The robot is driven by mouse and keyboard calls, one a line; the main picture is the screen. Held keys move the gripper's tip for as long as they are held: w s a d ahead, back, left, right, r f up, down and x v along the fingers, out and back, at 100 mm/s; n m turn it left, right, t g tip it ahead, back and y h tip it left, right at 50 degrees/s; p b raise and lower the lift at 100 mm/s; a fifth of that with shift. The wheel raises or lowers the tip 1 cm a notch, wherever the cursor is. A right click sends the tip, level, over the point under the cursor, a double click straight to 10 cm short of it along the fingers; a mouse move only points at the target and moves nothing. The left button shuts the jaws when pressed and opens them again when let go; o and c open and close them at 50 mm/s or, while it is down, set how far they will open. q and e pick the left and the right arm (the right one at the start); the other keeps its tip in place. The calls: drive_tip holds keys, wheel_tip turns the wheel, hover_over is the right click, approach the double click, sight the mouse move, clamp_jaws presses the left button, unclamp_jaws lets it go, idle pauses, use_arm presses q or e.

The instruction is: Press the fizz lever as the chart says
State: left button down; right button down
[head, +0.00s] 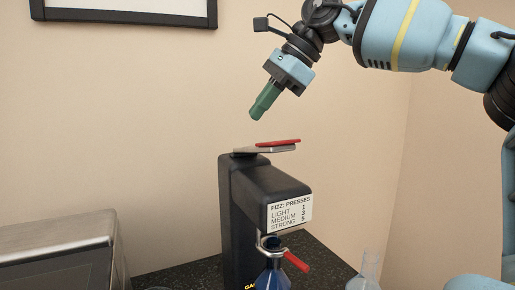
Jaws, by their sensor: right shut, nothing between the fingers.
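The black fizz machine (236,215) stands upright on the dark counter. Its lever (273,146), silver with a red top, sticks out to the right at the machine's top. The chart (290,212) on its front reads "FIZZ: PRESSES", light 1, medium 3, strong 5; the digits are small. A blue bottle (273,278) sits under the head, by a ring clamp with a red handle (296,261). My right gripper (257,113), with green fingers, is shut and empty, pointing down and left above the lever, apart from it. My left gripper is not in view.
A silver box-shaped appliance (58,240) stands at the lower left. A clear glass vessel (365,272) stands at the lower right of the machine. A framed picture (125,14) hangs on the wall. The space around the lever is clear.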

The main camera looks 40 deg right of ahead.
sight(260, 149)
drive_tip(key=f, duration=0.2)
drive_tip(key=shift+s+a+f, duration=0.1)
drive_tip(key=shift+s+f, duration=0.3)
drive_tip(key=shift+f, duration=0.15)
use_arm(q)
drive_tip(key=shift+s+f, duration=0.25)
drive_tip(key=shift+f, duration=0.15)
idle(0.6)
use_arm(e)
drive_tip(key=shift+f, duration=0.15)
idle(0.6)
use_arm(q)
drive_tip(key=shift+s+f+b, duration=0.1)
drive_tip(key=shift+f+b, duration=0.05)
drive_tip(key=shift+b, duration=0.2)
use_arm(e)
drive_tip(key=shift+s+f, duration=0.1)
drive_tip(key=shift+f, duration=0.2)
